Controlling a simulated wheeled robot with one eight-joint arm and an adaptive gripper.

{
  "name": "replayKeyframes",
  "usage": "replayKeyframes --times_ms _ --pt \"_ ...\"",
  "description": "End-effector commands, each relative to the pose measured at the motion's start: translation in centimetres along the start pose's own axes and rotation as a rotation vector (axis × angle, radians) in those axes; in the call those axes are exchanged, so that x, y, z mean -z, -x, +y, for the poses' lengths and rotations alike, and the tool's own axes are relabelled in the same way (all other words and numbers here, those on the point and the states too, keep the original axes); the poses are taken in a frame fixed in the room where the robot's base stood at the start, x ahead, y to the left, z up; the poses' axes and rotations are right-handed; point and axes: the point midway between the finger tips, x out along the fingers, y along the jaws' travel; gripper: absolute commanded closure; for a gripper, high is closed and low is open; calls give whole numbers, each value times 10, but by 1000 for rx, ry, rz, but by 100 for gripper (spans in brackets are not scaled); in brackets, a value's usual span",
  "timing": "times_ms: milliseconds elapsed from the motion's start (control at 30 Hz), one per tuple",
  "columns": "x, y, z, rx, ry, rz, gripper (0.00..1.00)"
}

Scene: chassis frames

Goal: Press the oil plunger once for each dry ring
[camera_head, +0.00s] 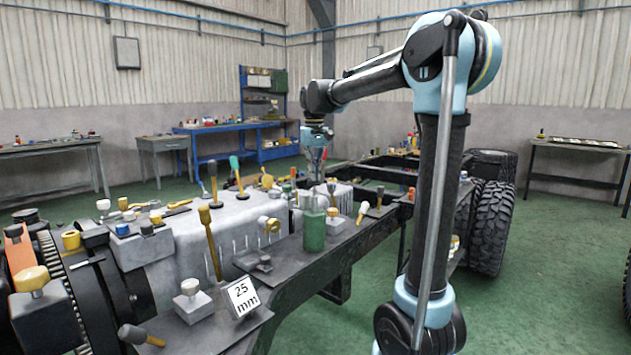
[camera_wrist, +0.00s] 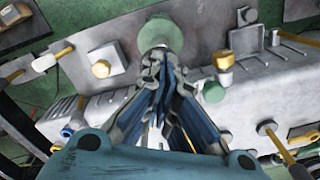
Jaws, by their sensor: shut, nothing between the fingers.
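A green, translucent oil container (camera_head: 314,232) stands on the grey plate along the frame rail in the head view. In the wrist view a round green top (camera_wrist: 160,33) lies just beyond my fingertips, probably this container. My gripper (camera_head: 317,178) points down above and slightly behind the container, with its fingers together and empty. In the wrist view my gripper (camera_wrist: 158,60) hides part of the green top; I cannot tell whether it touches. A second green round top (camera_wrist: 213,92) lies right of the fingers. I cannot make out which rings are dry.
Yellow-handled tools, including an upright one (camera_head: 209,240), crowd the grey engine casing (camera_head: 183,252). Large tires (camera_head: 490,230) stand at right. Green floor is open at far right.

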Motion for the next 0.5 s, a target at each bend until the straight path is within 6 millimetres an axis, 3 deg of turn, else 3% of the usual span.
replayKeyframes --times_ms 500 --pt "0 -17 0 0 0 0 100"
